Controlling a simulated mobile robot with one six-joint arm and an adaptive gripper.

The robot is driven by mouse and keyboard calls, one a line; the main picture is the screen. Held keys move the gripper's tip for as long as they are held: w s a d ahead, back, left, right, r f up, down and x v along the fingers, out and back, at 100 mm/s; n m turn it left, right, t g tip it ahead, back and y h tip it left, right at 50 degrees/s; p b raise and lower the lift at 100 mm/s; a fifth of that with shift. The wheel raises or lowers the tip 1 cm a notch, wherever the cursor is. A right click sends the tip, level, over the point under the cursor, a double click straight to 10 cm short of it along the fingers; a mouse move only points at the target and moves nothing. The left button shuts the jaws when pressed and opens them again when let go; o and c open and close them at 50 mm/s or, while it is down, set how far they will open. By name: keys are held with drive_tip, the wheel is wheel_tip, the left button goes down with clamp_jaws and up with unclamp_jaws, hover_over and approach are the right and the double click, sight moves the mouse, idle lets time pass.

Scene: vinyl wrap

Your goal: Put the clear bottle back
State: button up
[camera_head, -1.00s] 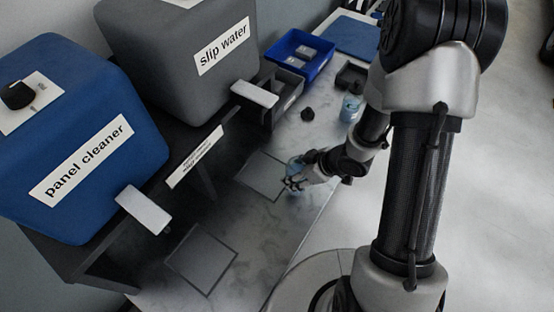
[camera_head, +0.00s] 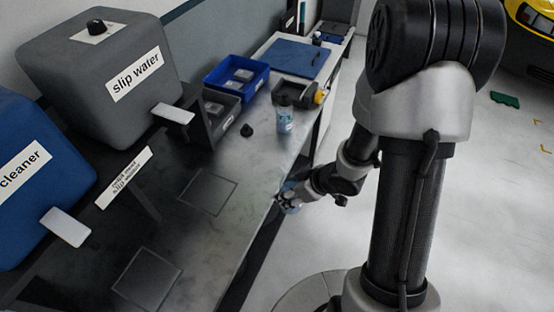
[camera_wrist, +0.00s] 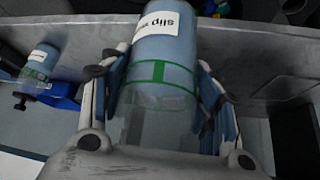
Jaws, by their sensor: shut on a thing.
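My gripper (camera_wrist: 157,80) is shut on a clear bottle (camera_wrist: 160,92) partly filled with blue liquid, with a green mark and a white label starting "slip". In the head view my gripper (camera_head: 289,197) is small, at the front edge of the bench, beside the outlined square (camera_head: 208,196). The held bottle is mostly hidden there. Another bottle (camera_head: 285,118) with bluish contents and a dark top stands farther along the bench. In the wrist view a labelled blue bottle (camera_wrist: 38,68) with a black part shows at the left.
A grey slip water tank (camera_head: 98,75) and a blue cleaner tank (camera_head: 35,165) stand along the wall, with taps over the bench. A second outlined square (camera_head: 147,279) lies nearer. A black cap (camera_head: 247,130), blue bin (camera_head: 237,72) and blue mat (camera_head: 298,57) are farther back.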

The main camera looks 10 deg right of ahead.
drive_tip(key=w+r+m+t+h+b, duration=0.1)
drive_tip(key=w+r+m+h, duration=0.2)
drive_tip(key=r, duration=0.8)
drive_tip(key=w+m, duration=0.2)
drive_tip(key=m, duration=0.2)
drive_tip(key=shift+w+a+m+h, duration=0.2)
drive_tip(key=shift+a+m+h, duration=0.1)
drive_tip(key=shift+h, duration=0.1)
